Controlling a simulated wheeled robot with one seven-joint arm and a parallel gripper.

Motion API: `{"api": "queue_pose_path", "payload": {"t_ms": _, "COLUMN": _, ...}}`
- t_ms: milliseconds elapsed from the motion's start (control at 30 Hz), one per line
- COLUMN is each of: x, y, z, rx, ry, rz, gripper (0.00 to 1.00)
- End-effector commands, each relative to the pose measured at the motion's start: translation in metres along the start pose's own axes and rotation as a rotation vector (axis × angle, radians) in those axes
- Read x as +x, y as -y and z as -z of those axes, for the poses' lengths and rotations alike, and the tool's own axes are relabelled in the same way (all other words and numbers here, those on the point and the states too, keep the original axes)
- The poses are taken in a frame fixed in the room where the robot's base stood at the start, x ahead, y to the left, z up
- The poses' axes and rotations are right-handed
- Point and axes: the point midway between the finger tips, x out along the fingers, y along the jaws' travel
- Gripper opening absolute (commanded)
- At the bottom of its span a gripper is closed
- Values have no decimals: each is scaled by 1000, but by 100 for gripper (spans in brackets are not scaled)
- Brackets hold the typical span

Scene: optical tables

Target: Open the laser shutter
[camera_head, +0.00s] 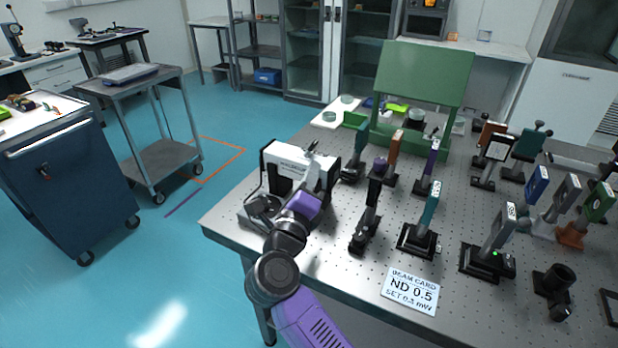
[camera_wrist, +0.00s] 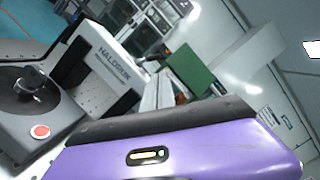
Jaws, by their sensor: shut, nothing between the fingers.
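The laser is a white box with black trim and dark lettering (camera_head: 286,161) near the table's left end; it also shows in the wrist view (camera_wrist: 103,57). A grey control unit with a black knob and red button (camera_wrist: 30,100) stands beside it, partly hidden by my arm in the head view (camera_head: 262,207). I cannot make out the shutter for certain. My gripper (camera_head: 313,147) is raised at the right side of the laser's front. Its grey fingers, close together and empty, show in the wrist view (camera_wrist: 157,84). I cannot tell whether they touch the laser.
The optical table (camera_head: 330,240) carries several post-mounted optics right of my gripper, the nearest a black mount (camera_head: 366,222). A green panel stand (camera_head: 425,80) rises behind. A beam card reading ND 0.5 (camera_head: 411,291) lies at the front edge.

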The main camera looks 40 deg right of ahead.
Motion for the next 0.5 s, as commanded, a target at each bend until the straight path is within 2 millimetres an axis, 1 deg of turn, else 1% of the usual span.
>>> {"api": "queue_pose_path", "payload": {"t_ms": 33, "x": 11, "y": 2, "z": 0, "rx": 1, "ry": -4, "rz": 3, "gripper": 0}}
{"api": "queue_pose_path", "payload": {"t_ms": 200, "x": 37, "y": 2, "z": 0, "rx": 1, "ry": -2, "rz": 1, "gripper": 0}}
{"api": "queue_pose_path", "payload": {"t_ms": 333, "x": 51, "y": 1, "z": 0, "rx": 0, "ry": -1, "rz": 1, "gripper": 0}}
{"api": "queue_pose_path", "payload": {"t_ms": 500, "x": 58, "y": 0, "z": 0, "rx": 0, "ry": 0, "rz": 1, "gripper": 0}}
